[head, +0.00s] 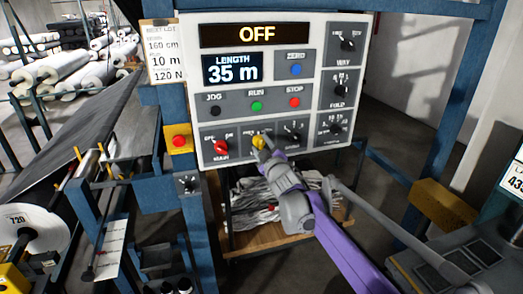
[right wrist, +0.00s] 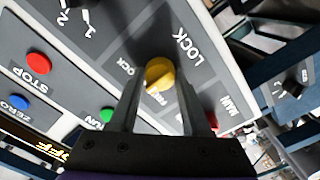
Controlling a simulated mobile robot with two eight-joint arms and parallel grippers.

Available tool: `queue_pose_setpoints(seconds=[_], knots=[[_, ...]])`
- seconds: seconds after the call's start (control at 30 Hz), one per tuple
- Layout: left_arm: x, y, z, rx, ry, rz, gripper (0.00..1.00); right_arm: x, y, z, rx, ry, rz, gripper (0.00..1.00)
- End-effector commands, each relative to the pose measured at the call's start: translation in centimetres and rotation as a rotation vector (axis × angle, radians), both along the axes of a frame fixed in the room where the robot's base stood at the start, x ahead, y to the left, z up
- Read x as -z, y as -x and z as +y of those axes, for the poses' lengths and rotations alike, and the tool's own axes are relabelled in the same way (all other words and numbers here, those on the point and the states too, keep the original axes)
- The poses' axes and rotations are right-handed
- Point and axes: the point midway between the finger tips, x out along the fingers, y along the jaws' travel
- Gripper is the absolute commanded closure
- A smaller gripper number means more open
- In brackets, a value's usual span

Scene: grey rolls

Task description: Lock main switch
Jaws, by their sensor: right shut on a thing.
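The control panel (head: 300,45) carries a red main switch knob (head: 221,147) with OFF and ON marks at its lower left. Right of it is the yellow lock knob (head: 258,141). In the right wrist view the yellow lock knob (right wrist: 159,73) sits beside a large LOCK label. My right gripper (head: 264,146) is shut on the yellow knob, with one finger on each side of it. The fingers partly cover the panel there. The red main knob (right wrist: 213,120) shows partly behind a finger in the right wrist view. My left gripper is not in view.
The display (head: 257,34) reads OFF. Black dials (head: 291,138) sit right of the lock knob, and the red stop button (head: 294,103) is above. A red button on a yellow box (head: 179,141) is left of the panel. Blue frame posts (head: 180,90) flank it.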

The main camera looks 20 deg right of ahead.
Motion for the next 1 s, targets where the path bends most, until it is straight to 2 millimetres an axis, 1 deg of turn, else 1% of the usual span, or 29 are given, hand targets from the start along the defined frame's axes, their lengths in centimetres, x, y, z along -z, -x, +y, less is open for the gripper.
queue_pose_setpoints(seconds=[0.03, 0.2, 0.6, 0.8, 1.0], knots=[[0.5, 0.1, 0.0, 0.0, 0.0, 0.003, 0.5, 0.2, 0.0, 0.0, 0.0, -0.044, 0.002, 1.0], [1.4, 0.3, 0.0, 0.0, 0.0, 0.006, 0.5, 0.2, 0.0, 0.0, 0.0, -0.205, 0.007, 1.0], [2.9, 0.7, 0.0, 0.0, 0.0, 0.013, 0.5, 0.1, 0.0, 0.0, 0.0, -0.554, 0.019, 1.0], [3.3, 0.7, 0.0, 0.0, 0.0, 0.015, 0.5, 0.0, 0.0, 0.0, 0.0, -0.678, 0.023, 1.0], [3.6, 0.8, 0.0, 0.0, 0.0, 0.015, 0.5, 0.0, 0.0, 0.0, 0.0, -0.753, 0.026, 1.0]])
